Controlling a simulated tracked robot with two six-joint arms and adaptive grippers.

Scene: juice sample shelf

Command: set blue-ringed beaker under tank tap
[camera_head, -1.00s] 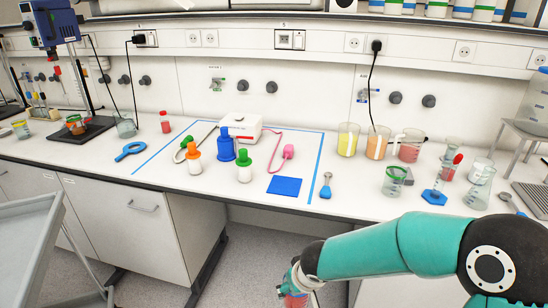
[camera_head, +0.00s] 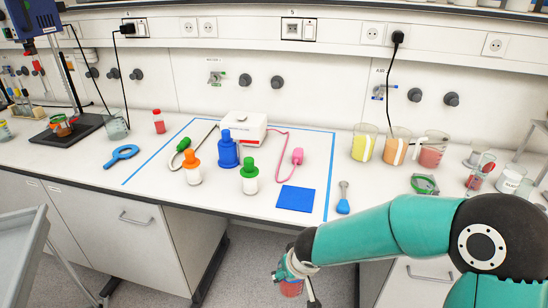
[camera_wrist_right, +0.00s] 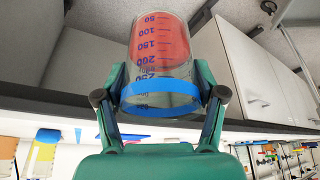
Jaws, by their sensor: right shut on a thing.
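My right gripper (camera_head: 290,271) hangs low in front of the bench, below its front edge. It is shut on the blue-ringed beaker, which shows in the right wrist view (camera_wrist_right: 160,92) between both fingers (camera_wrist_right: 160,85). The beaker is clear glass with blue graduations, a blue band near its rim and red liquid in its base. It appears inverted in that view. In the head view only a small red part of it (camera_head: 291,289) shows under the gripper. The tank and its tap are not visible now. My left gripper is not in view.
Blue tape marks an area with a blue square (camera_head: 295,199), bottles (camera_head: 249,176) and a white device (camera_head: 243,128). Beakers with yellow (camera_head: 363,143), orange (camera_head: 397,146) and red liquid (camera_head: 432,149) stand right of it. A metal stand (camera_head: 532,136) is partly cut off at right.

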